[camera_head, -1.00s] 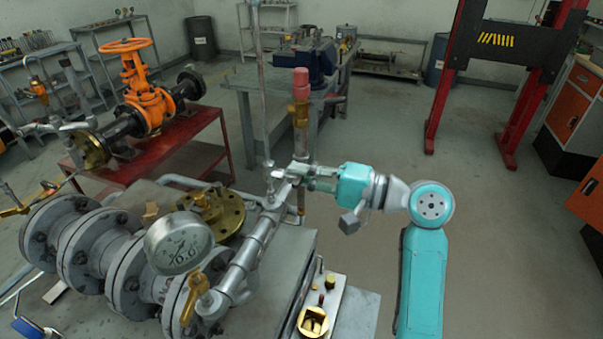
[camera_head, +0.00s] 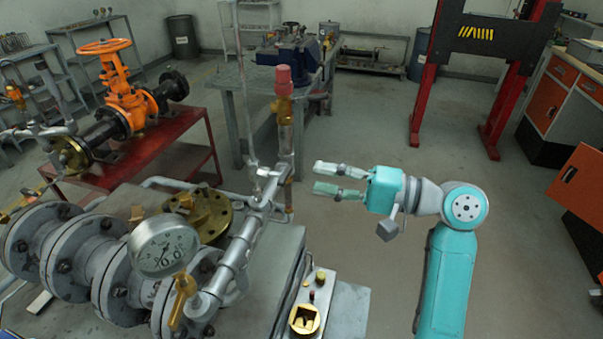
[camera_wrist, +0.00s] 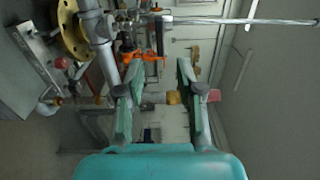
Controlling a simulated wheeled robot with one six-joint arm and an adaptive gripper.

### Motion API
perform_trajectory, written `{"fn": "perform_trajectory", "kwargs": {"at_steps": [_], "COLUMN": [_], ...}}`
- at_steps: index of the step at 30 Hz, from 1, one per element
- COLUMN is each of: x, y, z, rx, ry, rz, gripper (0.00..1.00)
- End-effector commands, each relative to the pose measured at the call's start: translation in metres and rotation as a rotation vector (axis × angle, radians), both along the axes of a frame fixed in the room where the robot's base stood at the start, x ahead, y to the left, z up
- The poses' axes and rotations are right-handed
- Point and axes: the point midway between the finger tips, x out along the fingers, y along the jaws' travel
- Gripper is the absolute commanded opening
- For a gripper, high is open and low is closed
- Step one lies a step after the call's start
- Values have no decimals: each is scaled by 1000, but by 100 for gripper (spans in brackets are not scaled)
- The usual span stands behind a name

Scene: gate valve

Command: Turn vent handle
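My gripper (camera_head: 317,177) is open and empty, its two green-grey fingers pointing left. It is to the right of the silver pipe fitting (camera_head: 268,172), with a clear gap. The fitting has a small silver lever on top, which may be the vent handle; I cannot tell for sure. A brass valve with a red cap (camera_head: 284,80) stands on the vertical pipe just behind. In the wrist view, my open gripper (camera_wrist: 160,65) frames background, and the silver pipe (camera_wrist: 98,35) is at upper left.
The pressure gauge (camera_head: 163,247) and grey flanged pipes (camera_head: 72,250) fill the lower left. An orange gate valve (camera_head: 126,98) stands on a red table (camera_head: 160,145).

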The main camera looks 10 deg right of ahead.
Motion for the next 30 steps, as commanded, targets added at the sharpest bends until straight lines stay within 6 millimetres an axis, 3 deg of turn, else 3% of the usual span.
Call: {"fn": "perform_trajectory", "kwargs": {"at_steps": [3,9,26,30], "x": [-7,-15,-16,-14], "y": [-20,-37,-40,-38], "z": [0,0,-1,-17], "rx": [0,2,2,11], "ry": [1,1,1,10], "rz": [-4,-1,-1,-41], "gripper": [36,36,36,36]}}
